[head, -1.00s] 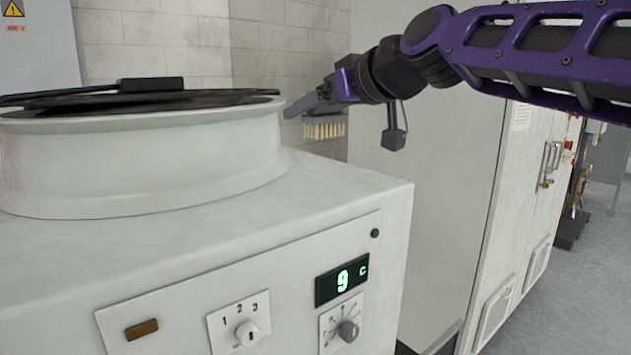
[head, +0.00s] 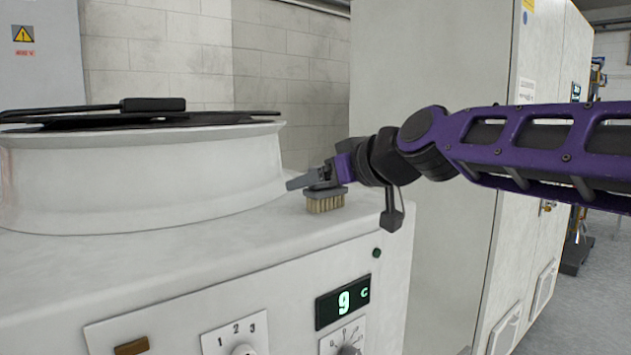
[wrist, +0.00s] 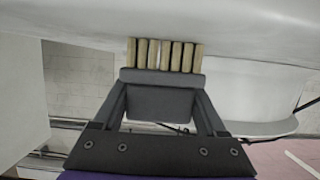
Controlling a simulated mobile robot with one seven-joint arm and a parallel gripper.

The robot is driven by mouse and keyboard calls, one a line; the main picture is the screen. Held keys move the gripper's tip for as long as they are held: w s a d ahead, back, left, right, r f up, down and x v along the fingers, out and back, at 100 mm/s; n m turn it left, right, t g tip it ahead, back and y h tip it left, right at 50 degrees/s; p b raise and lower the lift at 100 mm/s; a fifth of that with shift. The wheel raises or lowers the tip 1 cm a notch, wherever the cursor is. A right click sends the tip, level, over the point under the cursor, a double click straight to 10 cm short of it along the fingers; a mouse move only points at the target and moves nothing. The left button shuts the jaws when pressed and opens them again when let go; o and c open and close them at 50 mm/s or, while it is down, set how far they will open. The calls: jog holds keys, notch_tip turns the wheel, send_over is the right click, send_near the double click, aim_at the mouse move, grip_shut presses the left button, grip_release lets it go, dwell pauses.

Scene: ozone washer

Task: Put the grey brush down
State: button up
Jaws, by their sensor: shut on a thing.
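The grey brush (head: 326,200) has a grey body and pale tan bristles pointing down. In the head view it is at the right end of the washer's white top (head: 250,228), beside the round raised drum. My gripper (head: 318,183) is shut on the brush from above and to the right. The bristle ends are at or just above the white top; I cannot tell whether they touch. In the wrist view the bristles (wrist: 165,55) show beyond my gripper's fingers (wrist: 160,100), against the white surface. The fingers hide part of the brush's body.
The round white drum (head: 140,175) with a black lid (head: 140,115) stands left of the brush. The front panel (head: 240,310) below carries knobs and a display reading 9 C. A tall pale cabinet (head: 440,150) stands behind my arm. The white top's front strip is clear.

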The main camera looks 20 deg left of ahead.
jog(key=o, duration=1.5)
jog(key=shift+c, duration=0.2)
jog(key=shift+r+p, duration=0.25)
jog(key=shift+p, duration=0.15)
jog(key=shift+d+f, duration=0.1)
jog(key=shift+d, duration=0.1)
jog(key=shift+b+v, duration=0.3)
jog(key=shift+v, duration=0.75)
jog(key=v, duration=0.9)
jog(key=shift+d, duration=0.25)
jog(key=shift+s, duration=0.15)
